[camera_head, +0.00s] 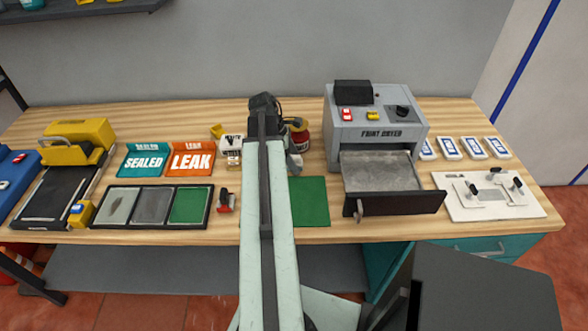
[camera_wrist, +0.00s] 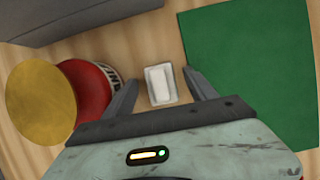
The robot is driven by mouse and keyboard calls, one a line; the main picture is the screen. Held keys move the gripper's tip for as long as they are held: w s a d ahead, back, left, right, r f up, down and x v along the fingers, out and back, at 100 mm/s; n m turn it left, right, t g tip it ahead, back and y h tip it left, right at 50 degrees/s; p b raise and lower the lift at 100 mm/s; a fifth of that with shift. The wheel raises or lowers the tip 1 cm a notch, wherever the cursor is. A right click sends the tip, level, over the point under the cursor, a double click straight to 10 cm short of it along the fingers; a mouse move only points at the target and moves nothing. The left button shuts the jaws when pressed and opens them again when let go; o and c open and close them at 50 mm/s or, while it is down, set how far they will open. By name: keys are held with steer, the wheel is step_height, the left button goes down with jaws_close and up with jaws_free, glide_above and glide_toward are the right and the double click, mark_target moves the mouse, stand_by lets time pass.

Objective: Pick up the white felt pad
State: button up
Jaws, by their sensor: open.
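A small white pad (camera_wrist: 160,84), which looks like the white felt pad, lies on the wooden bench in the wrist view. A raised white strip shows along its right part. My gripper (camera_wrist: 161,77) is open, with one dark finger on each side of the pad and a gap to both. I cannot tell how high the fingertips are above the bench. In the head view my gripper (camera_head: 294,164) is beyond the end of my arm, close to the green mat's back edge. I cannot make out the pad there.
A red can (camera_wrist: 88,88) with a yellow top (camera_wrist: 40,104) stands close left of my gripper. A green mat (camera_wrist: 250,60) lies to the right. A grey paint dryer (camera_head: 372,130) with its drawer (camera_head: 396,204) pulled out stands further right. A three-panel tray (camera_head: 152,226) lies left.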

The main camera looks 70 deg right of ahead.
mark_target(294, 156)
steer(key=shift+r, duration=0.1)
steer(key=shift+c, duration=0.3)
jaws_close()
steer(key=shift+r, duration=0.1)
step_height(294, 156, up, 10)
steer(key=p, duration=1)
steer(key=shift+p, duration=0.3)
steer(key=c, duration=0.7)
jaws_free()
steer(key=c, duration=0.5)
